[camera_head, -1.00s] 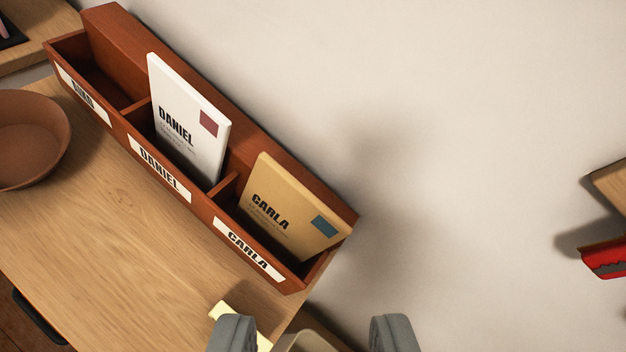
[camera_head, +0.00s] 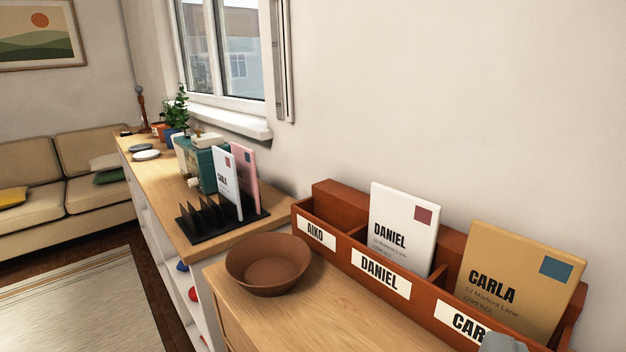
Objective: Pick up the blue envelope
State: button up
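A white envelope (camera_head: 403,220) marked DANIEL stands in the DANIEL compartment of the red-brown wooden sorter (camera_head: 336,240). A tan envelope (camera_head: 520,270) marked CARLA, with a blue stamp, stands in the CARLA compartment. The AIKO compartment shows no envelope. Only a grey tip of my gripper (camera_head: 503,343) shows at the bottom right, in front of the CARLA label. The rest is out of frame.
A brown bowl (camera_head: 268,263) stands on the near wooden counter (camera_head: 310,310). A teal box-like item (camera_head: 190,160), plants and plates line the farther shelf top. A sofa (camera_head: 50,180) and a rug (camera_head: 90,300) are at left. The floor between is open.

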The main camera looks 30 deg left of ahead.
aim_at(224, 162)
jog(key=u, duration=1.2)
jog(key=i+j+z, duration=0.15)
jog(key=j, duration=0.15)
jog(key=i+j+z, duration=0.1)
jog(key=j, duration=0.15)
jog(key=i+j+z, duration=0.15)
jog(key=j, duration=0.2)
